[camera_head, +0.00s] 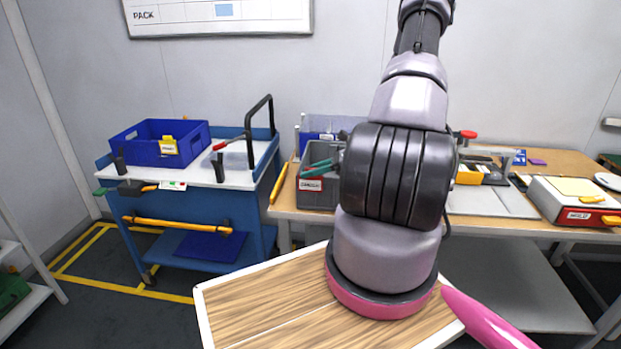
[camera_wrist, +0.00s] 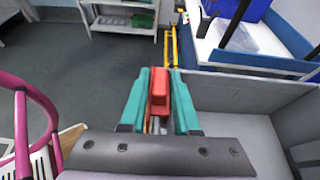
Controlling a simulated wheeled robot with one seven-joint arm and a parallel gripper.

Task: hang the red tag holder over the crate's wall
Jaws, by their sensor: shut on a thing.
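My gripper (camera_wrist: 159,76) has teal fingers closed on the red tag holder (camera_wrist: 158,92), a small red block between them in the wrist view. In the head view the teal fingers (camera_head: 319,169) show at the front of the grey crate (camera_head: 316,202), left of my wrist. A white label with a red edge (camera_head: 312,184) shows just below them, against the crate's front. I cannot tell whether it belongs to the holder. In the wrist view the grey crate (camera_wrist: 252,92) lies right of and below the fingers. The holder's lower part and its contact with the wall are hidden.
A blue crate (camera_head: 130,148) with a yellow tag holder (camera_head: 168,146) stands on a blue cart (camera_head: 190,215) at left. A wooden-topped surface (camera_head: 270,305) is in front. My arm hides the table's middle.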

